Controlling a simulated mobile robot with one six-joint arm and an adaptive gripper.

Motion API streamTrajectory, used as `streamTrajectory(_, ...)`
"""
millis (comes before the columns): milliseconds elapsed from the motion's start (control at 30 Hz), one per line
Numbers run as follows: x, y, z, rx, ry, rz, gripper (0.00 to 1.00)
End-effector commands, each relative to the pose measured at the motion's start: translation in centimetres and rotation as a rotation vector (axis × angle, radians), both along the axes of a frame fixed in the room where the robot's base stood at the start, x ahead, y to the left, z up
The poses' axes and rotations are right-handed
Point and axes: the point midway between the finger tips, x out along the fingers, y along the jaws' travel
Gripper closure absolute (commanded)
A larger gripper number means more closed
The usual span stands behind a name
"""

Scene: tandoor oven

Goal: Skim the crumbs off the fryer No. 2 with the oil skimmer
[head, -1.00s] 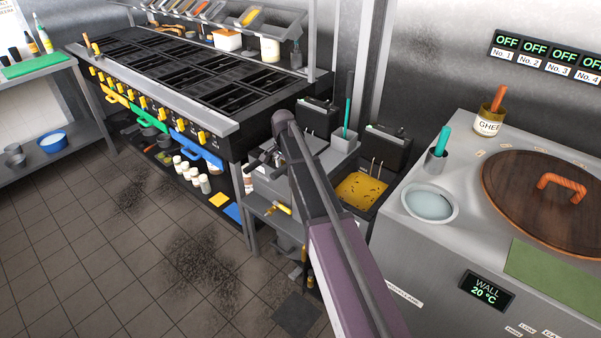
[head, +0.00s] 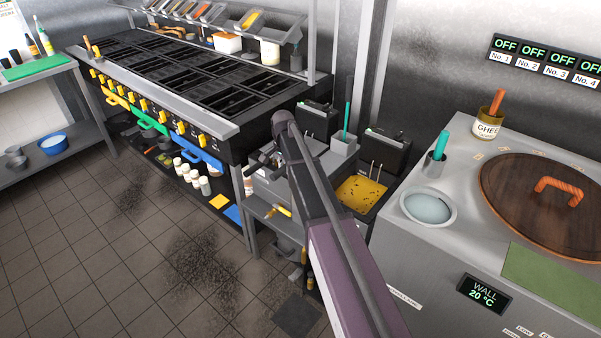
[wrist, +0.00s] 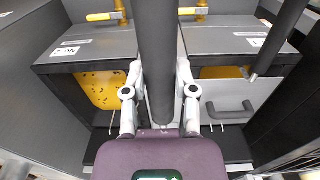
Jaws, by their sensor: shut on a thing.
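A fryer (head: 361,192) with yellow oil and dark crumbs stands right of my arm in the head view. My gripper (wrist: 160,95) is shut on a thick dark handle (wrist: 157,45), seemingly the oil skimmer's. The skimmer's head does not show. In the head view my gripper (head: 262,160) is left of the crumbed fryer, and my arm hides part of the area. A second fryer's oil (wrist: 222,72) shows at the right in the wrist view.
A teal handle (head: 347,116) stands in a grey holder (head: 343,144) behind the fryers. The tandoor counter (head: 420,255) with a wooden lid (head: 535,210) is at the right. The black range (head: 190,75) is at the left. The tiled floor (head: 120,250) is clear.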

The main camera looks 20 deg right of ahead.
Motion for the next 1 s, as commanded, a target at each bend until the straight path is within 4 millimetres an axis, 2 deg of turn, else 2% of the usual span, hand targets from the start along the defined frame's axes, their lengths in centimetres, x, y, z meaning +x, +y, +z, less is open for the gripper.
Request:
streamTrajectory(467, 0.0, 0.0, 2.5, 0.000, 0.000, 0.000, 1.00)
streamTrajectory(1000, 0.0, 0.0, 2.6, 0.000, 0.000, 0.000, 1.00)
